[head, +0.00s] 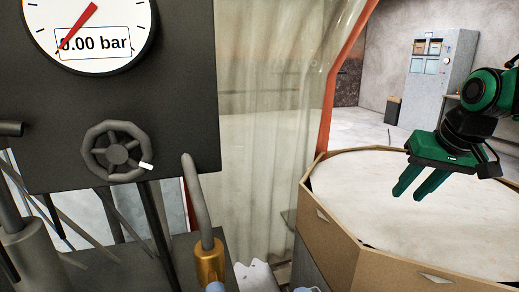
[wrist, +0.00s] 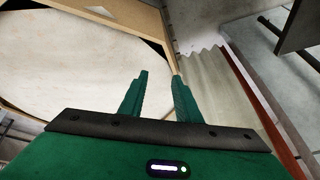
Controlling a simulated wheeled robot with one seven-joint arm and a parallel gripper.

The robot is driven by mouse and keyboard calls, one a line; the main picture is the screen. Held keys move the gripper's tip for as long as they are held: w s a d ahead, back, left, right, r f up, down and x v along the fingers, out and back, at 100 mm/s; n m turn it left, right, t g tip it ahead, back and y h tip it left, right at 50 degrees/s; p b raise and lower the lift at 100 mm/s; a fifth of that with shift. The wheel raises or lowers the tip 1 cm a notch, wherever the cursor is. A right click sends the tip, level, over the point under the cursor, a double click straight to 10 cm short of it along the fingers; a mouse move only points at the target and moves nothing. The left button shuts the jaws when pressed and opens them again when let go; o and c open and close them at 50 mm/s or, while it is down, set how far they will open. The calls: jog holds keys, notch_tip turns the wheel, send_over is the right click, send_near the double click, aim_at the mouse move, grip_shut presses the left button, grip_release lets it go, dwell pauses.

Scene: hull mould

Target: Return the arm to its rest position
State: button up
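My gripper (head: 421,184) is at the right of the head view, above the far right part of a large octagonal box with a pale top. Its two green fingers point down and to the left, with a gap between them. In the wrist view the fingers (wrist: 160,82) also stand apart with nothing between them. My green and black arm comes in from the right edge of the head view.
The octagonal box (head: 335,220) has a tan rim. At left stands a dark panel (head: 60,120) with a gauge (head: 95,30) reading 0.00 bar and a handwheel (head: 117,152). A lever (head: 196,205) rises from a brass base. A translucent curtain (head: 262,120) hangs in the middle. A grey cabinet (head: 438,80) stands behind.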

jog(key=s+d+f+m+g, duration=0.2)
jog(key=s+f, duration=0.5)
jog(key=s, duration=0.4)
jog(key=s+d+f+m+g, duration=0.2)
jog(key=s+d+f, duration=0.3)
jog(key=s+f, duration=0.3)
jog(key=s+g, duration=0.1)
jog(key=s, duration=0.2)
